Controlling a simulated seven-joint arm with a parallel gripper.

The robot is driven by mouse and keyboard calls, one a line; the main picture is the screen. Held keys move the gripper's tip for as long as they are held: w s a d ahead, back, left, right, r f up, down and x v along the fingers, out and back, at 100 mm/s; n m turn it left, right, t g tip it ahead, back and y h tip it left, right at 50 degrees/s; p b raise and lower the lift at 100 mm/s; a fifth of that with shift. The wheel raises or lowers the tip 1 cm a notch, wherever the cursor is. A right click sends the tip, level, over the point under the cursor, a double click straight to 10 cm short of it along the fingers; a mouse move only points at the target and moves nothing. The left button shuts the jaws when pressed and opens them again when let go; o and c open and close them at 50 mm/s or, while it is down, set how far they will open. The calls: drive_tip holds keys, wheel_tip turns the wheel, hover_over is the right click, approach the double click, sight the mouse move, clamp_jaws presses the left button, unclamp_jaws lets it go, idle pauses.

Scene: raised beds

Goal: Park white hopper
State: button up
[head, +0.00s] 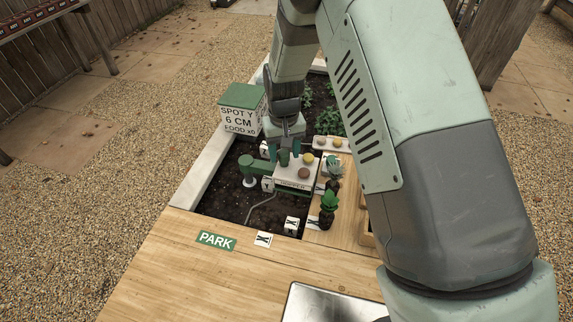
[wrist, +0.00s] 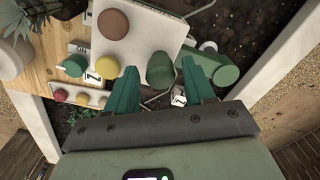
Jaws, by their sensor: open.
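In the wrist view, the hopper (wrist: 150,22) fills the upper middle. My gripper (head: 284,151) is open above the hopper, with the green post (wrist: 160,68) between its two green fingers; I cannot tell whether they touch it. A green PARK label (head: 216,240) lies on the wooden deck at the front left.
A green pipe piece (head: 256,166) stands left of the hopper. A green-lidded box (head: 242,108) stands on the bed's left edge. Potted plants (head: 327,208) stand to the right, and a second white block (head: 331,145) lies behind. The deck around the PARK label is mostly clear.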

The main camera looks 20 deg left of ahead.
sight(277, 174)
drive_tip(key=c, duration=0.6)
drive_tip(key=shift+s, duration=0.85)
drive_tip(key=shift+a, duration=0.1)
drive_tip(key=shift+s, duration=0.1)
drive_tip(key=shift+o, duration=0.2)
drive_tip(key=shift+s+a, duration=0.3)
drive_tip(key=shift+s, duration=0.6)
drive_tip(key=shift+s+a, duration=0.3)
drive_tip(key=shift+s, duration=0.45)
